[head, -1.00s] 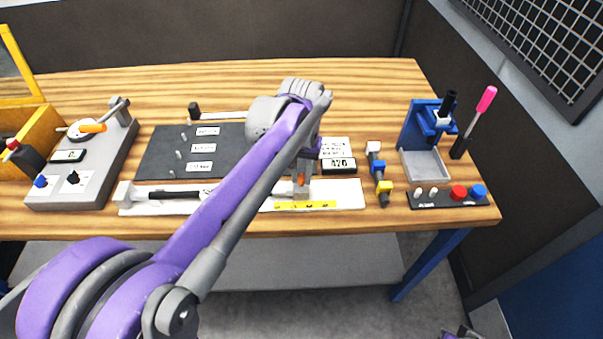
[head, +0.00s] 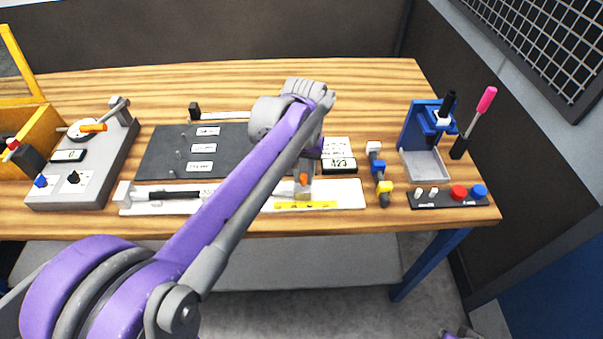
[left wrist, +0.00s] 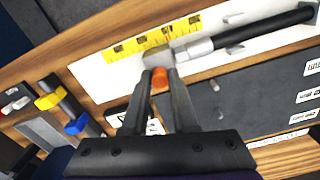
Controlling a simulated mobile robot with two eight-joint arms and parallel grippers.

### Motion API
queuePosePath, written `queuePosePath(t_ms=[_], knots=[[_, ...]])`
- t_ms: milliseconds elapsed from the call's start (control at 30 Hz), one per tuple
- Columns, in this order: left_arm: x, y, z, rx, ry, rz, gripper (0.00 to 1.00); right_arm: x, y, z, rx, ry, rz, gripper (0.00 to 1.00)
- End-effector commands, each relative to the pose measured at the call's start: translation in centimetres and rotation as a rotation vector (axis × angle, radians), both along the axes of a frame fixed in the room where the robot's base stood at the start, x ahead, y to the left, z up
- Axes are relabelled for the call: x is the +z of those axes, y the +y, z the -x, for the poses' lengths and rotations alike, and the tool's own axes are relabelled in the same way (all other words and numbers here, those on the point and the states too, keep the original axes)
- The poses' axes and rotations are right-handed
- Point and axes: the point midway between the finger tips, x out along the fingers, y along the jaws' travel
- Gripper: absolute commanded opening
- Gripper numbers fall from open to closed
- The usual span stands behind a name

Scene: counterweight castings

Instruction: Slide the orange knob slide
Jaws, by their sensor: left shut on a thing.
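The orange knob (head: 303,179) sits on a grey slide block above a white base plate (head: 350,194) with a yellow scale strip (head: 305,205). My left gripper (head: 304,172) comes down on the knob from above. In the left wrist view the orange knob (left wrist: 159,76) is between the two fingertips of my left gripper (left wrist: 159,84), which are shut on it. A dark rod with a grey end piece (head: 124,194) lies along the plate to the left, partly hidden by my arm. A small display (head: 339,165) behind the plate seems to read 423.
Blue and yellow blocks (head: 378,168) stand just right of the plate. Farther right are a blue press (head: 421,126) and a panel with red and blue buttons (head: 447,198). A grey box with an orange-handled dial (head: 92,171) stands at left.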

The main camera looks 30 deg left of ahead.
Motion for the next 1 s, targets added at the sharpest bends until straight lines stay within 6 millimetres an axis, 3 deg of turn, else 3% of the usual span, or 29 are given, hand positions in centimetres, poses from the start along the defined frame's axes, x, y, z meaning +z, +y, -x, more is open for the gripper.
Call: queuePosePath(t_ms=[200, 400, 800, 833, 967, 1000], knots=[[0.1, -4.6, -2.8, -0.008, -0.002, 0.003, 0.00, 0.6, 0.0, -0.2, 0.000, -0.003, 0.000, 0.00], [0.1, -7.9, -4.9, -0.004, -0.002, 0.002, 0.00, 1.0, 0.0, -0.3, 0.000, -0.005, 0.000, 0.00], [0.1, -8.5, -5.3, 0.000, -0.002, 0.000, 0.00, 1.0, 0.0, -0.3, 0.000, -0.005, 0.000, 0.00], [0.1, -8.5, -5.3, 0.000, -0.002, 0.000, 0.32, 1.0, 0.0, -0.3, 0.000, -0.005, 0.000, 0.00], [0.0, -8.5, -5.2, 0.000, -0.001, 0.001, 0.55, 1.0, 0.0, -0.3, 0.000, -0.005, 0.000, 0.00], [0.0, -8.5, -5.2, 0.000, -0.001, 0.001, 0.56, 1.0, 0.0, -0.3, 0.000, -0.005, 0.000, 0.00]])
